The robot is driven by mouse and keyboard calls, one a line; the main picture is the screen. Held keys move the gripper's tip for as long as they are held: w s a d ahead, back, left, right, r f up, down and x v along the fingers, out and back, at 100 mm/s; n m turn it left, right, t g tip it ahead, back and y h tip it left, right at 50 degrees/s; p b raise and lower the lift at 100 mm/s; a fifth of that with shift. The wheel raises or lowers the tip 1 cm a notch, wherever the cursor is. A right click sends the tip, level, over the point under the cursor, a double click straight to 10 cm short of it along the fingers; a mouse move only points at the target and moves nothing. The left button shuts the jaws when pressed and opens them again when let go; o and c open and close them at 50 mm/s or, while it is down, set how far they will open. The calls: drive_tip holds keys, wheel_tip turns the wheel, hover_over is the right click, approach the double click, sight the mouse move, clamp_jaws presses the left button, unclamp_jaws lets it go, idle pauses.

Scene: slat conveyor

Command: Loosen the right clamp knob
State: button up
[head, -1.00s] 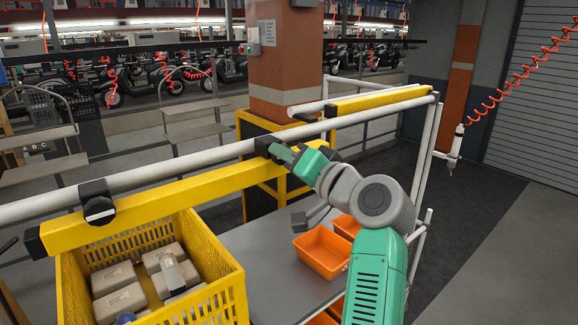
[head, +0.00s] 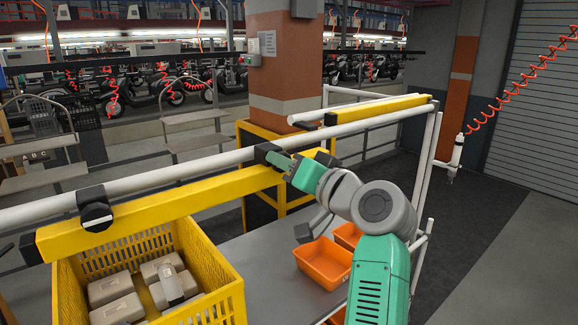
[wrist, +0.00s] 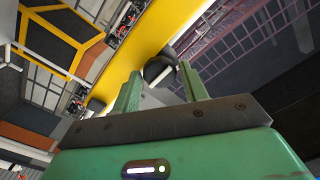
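The right clamp (head: 264,152) is black and sits on the white rail at the right end of the front yellow beam (head: 190,199). My gripper (head: 279,160) reaches it from the right and hides much of its knob in the head view. In the wrist view the round black knob (wrist: 156,68) with a pale stripe lies between the tips of my two green fingers (wrist: 160,76). A narrow gap seems to show beside it, so the fingers look open around it. The left clamp knob (head: 96,215) is black with a pale bar, at the beam's other end.
A yellow crate (head: 228,284) with grey parts stands below the beam at the left. Orange bins (head: 322,262) sit on the grey table (head: 262,262) under my arm. A pillar (head: 285,60) stands behind the rail. A red coiled hose (head: 520,88) hangs at the right.

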drive_tip(key=shift+o, duration=1.1)
drive_tip(key=v, duration=0.7)
drive_tip(key=shift+s+d+b, duration=0.3)
drive_tip(key=shift+b, duration=0.1)
